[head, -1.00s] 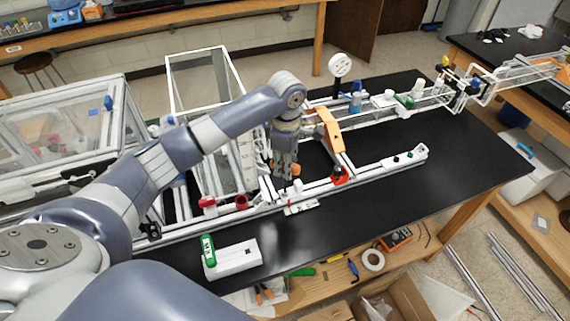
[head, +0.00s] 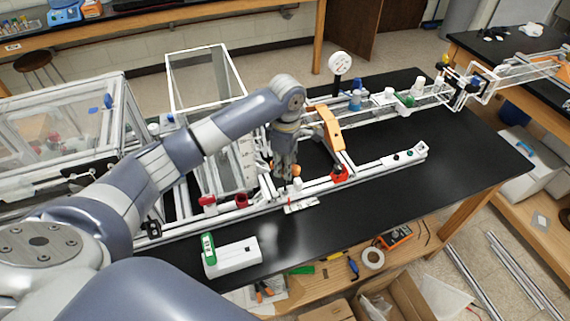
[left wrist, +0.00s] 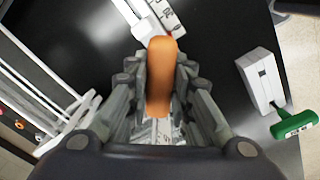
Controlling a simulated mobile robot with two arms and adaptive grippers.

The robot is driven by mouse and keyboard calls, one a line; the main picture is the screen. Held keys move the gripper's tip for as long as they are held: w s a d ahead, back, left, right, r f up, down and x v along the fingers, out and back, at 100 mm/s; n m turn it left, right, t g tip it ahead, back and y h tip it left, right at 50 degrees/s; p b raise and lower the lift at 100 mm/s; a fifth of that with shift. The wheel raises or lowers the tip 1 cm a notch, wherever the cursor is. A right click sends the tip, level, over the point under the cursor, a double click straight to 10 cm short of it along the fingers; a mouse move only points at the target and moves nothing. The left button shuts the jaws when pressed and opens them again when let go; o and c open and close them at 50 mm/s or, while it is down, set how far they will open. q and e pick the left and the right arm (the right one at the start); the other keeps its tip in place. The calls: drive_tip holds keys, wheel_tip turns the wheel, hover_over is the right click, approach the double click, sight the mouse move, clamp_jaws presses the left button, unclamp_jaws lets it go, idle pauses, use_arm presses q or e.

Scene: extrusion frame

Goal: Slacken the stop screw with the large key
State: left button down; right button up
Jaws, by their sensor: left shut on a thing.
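My left gripper (head: 284,173) is above the front rail of the extrusion frame (head: 365,169), pointing down. It is shut on an orange-handled key (left wrist: 160,78), whose rounded handle stands between the fingers in the left wrist view. The key's lower part is hidden by the fingers and handle. A small white fitting (head: 297,184) sits on the rail just right of the fingertips; I cannot tell whether it is the stop screw or whether the key touches it. A green-handled key (head: 208,248) stands in a white holder (head: 236,260) at the front left; both also show in the left wrist view.
A white scale plate (head: 301,205) with a red mark lies by the rail. A red clamp (head: 339,174) and an orange bracket (head: 330,128) are right of my gripper. A clear-walled box (head: 208,80) stands behind my arm. The black tabletop (head: 400,200) is free at front right.

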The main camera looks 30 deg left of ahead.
idle(0.4)
use_arm(q)
drive_tip(key=shift+s+f+n, duration=0.1)
drive_tip(key=shift+n, duration=1.4)
drive_tip(key=shift+m, duration=1)
drive_tip(key=shift+r, duration=1.6)
